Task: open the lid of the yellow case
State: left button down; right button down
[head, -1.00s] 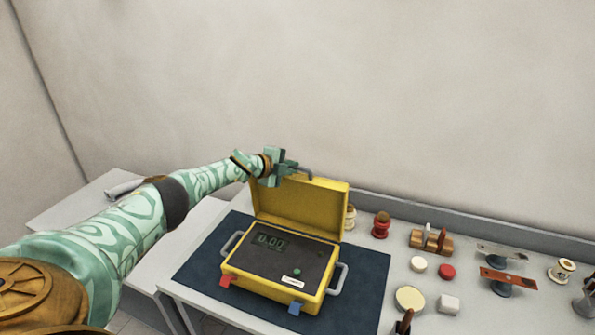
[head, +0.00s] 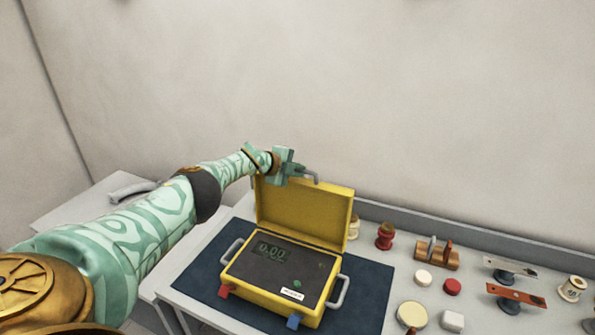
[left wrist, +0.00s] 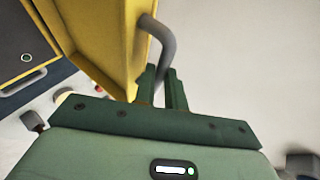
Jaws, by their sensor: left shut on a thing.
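The yellow case (head: 267,304) stands on a dark blue mat on the table, with a dark panel and a display reading 0.00. Its lid (head: 305,214) stands up, raised at the back edge of the case. My left gripper (head: 297,172) is at the top of the lid, shut on the grey lid handle (head: 315,177). In the left wrist view the handle (left wrist: 163,42) runs from the yellow lid (left wrist: 112,45) down between the green fingers (left wrist: 164,88). My right gripper is not in view.
The blue mat (head: 368,290) lies under the case. To the right on the table are a red insulator (head: 385,236), a wooden rack (head: 437,253), a red disc (head: 452,286), a cream disc (head: 411,315) and an orange bar (head: 516,294). The wall is close behind.

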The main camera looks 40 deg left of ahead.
pick_arm(q)
jog(key=c, duration=1.5)
grip_release()
jog(key=shift+r, duration=0.1)
jog(key=shift+o, duration=0.2)
jog(key=p+v, duration=0.7)
jog(key=v, duration=0.9)
jog(key=shift+s, duration=0.2)
